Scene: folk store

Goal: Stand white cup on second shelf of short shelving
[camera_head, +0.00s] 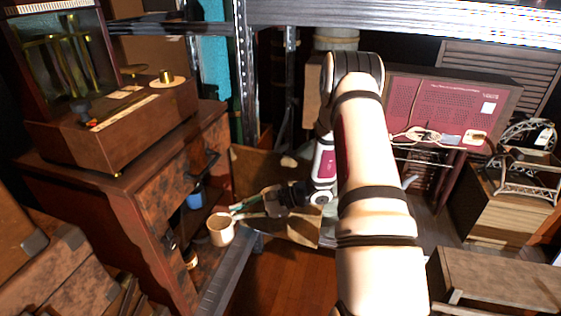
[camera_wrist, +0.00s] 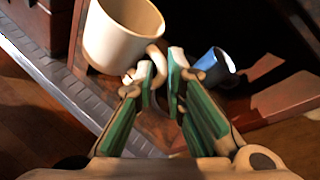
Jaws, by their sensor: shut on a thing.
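The white cup (camera_head: 221,230) hangs in front of the dark wooden shelving unit (camera_head: 141,222), upright or slightly tilted. In the wrist view the white cup (camera_wrist: 118,38) is at the upper left, with its handle towards my fingers. My gripper (camera_head: 238,212) is shut on the handle; its green fingers with pale tips (camera_wrist: 163,72) also show in the wrist view. A blue cup (camera_head: 195,197) is inside the unit, behind and left of the white cup. It also shows in the wrist view (camera_wrist: 212,66), right of my fingertips. Shelf levels are partly hidden in shadow.
A wooden machine with brass parts (camera_head: 122,125) stands on top of the unit. A grey metal edge (camera_head: 222,275) runs low beside the unit. A cardboard box (camera_head: 255,168) is behind my gripper.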

